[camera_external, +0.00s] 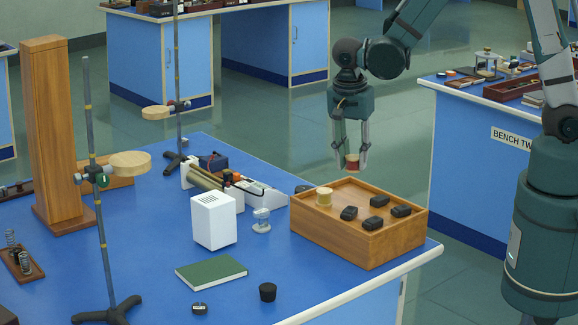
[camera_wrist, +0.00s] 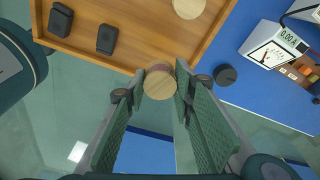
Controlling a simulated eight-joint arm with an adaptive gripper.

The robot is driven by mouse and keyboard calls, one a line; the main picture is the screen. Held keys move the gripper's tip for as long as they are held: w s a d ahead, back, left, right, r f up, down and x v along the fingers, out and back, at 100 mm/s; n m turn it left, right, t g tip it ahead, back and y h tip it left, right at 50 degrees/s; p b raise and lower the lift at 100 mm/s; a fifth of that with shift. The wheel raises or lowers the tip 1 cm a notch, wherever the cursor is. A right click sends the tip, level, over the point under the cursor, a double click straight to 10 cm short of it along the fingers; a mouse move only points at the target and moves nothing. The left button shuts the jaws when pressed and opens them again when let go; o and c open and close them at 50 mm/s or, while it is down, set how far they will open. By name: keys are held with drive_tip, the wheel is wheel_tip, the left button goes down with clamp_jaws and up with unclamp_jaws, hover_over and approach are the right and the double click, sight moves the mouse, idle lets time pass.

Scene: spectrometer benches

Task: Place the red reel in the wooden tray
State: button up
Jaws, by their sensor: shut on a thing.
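The red reel (camera_external: 352,162) is held between the fingertips of my gripper (camera_external: 351,160), above the far edge of the wooden tray. In the wrist view the reel (camera_wrist: 160,82) shows its pale wooden end, with a thin reddish band at its top. My gripper (camera_wrist: 158,90) is shut on it there, just outside the tray's rim in the picture. The wooden tray (camera_external: 340,238) stands at the right end of the blue bench. It also shows in the wrist view (camera_wrist: 90,55). Inside it are a pale yellow reel (camera_external: 324,197) and several small black blocks (camera_external: 377,201).
A white box (camera_external: 213,220), a green book (camera_external: 211,271) and a small black cup (camera_external: 267,291) are left of the tray. A round black knob (camera_wrist: 225,75) lies just outside the tray.

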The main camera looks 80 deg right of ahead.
sight(353, 193)
drive_tip(key=shift+f, duration=1.2)
drive_tip(key=shift+f, duration=0.1)
drive_tip(key=shift+f, duration=2)
drive_tip(key=shift+f+b, duration=0.2)
drive_tip(key=shift+b, duration=0.2)
drive_tip(key=o, duration=0.8)
drive_tip(key=shift+o, duration=0.2)
drive_tip(key=shift+r+p, duration=0.3)
drive_tip(key=shift+w+a+r+p, duration=0.1)
drive_tip(key=shift+a+r, duration=0.2)
drive_tip(key=shift+r, duration=1.65)
drive_tip(key=shift+w+a+r+p, duration=0.15)
drive_tip(key=shift+a+r, duration=0.1)
drive_tip(key=shift+r, duration=1.7)
drive_tip(key=shift+w+a+r+p, duration=0.1)
drive_tip(key=shift+a+r, duration=0.2)
drive_tip(key=shift+r, duration=1.65)
